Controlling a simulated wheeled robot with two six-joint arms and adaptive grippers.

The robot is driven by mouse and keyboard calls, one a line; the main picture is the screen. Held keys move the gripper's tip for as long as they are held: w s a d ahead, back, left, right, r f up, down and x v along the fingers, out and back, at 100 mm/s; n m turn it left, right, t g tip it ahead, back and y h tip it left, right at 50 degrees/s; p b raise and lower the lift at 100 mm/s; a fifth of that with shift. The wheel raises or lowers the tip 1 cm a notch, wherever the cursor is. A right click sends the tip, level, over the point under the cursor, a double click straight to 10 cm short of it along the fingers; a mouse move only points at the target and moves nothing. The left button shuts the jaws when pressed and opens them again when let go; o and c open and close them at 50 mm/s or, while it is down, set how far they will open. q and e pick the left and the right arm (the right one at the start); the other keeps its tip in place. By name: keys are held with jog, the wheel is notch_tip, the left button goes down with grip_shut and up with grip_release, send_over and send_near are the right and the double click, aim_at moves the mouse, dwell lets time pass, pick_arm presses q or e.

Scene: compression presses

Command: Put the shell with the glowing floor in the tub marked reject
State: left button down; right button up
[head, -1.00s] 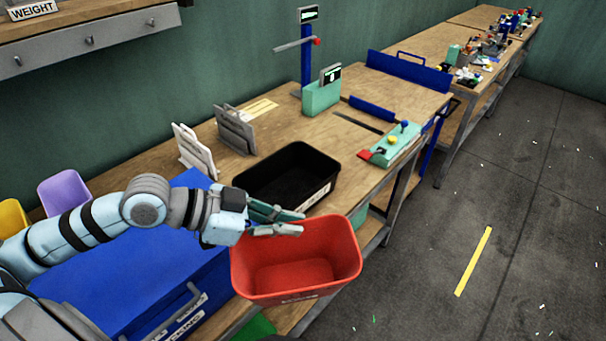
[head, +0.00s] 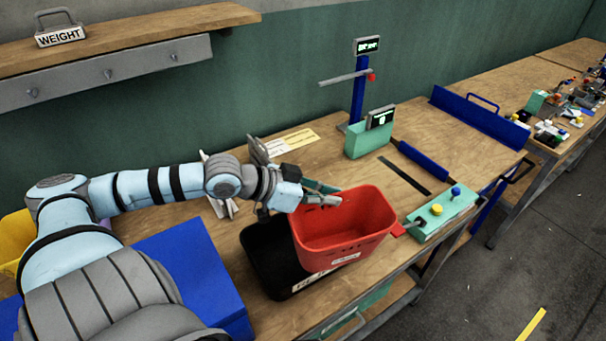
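A red tub (head: 345,235) with a white label too small to read hangs tilted from my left gripper (head: 335,194). One finger is inside its back rim and the other behind, so the gripper appears shut on the wall. The inside that shows looks empty. A black tub (head: 262,255) with a white label stands on the bench, partly hidden behind and under the red tub. I cannot make out a shell with a glowing floor. My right gripper is not in view.
A teal box with a display (head: 368,140), a blue post (head: 357,98) and a teal button panel (head: 442,213) stand on the bench to the right. A blue box (head: 190,275) is at lower left. Bare wood shows between the tubs and the display box.

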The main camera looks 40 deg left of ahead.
pick_arm(q)
jog(key=w+a+r+n+t+y+p, duration=0.1)
jog(key=w+a+r+n+y+p, duration=0.2)
jog(key=a, duration=0.6)
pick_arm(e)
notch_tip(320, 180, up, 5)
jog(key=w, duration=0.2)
pick_arm(q)
notch_tip(320, 180, down, 21)
jog(key=b, duration=1.1)
jog(key=shift+w+b, duration=0.3)
jog(key=shift+b, duration=0.1)
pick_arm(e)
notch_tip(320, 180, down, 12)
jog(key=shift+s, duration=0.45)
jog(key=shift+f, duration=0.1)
pick_arm(q)
jog(key=shift+f, duration=0.2)
jog(key=c, duration=1.8)
grip_release()
jog(key=shift+r, duration=0.1)
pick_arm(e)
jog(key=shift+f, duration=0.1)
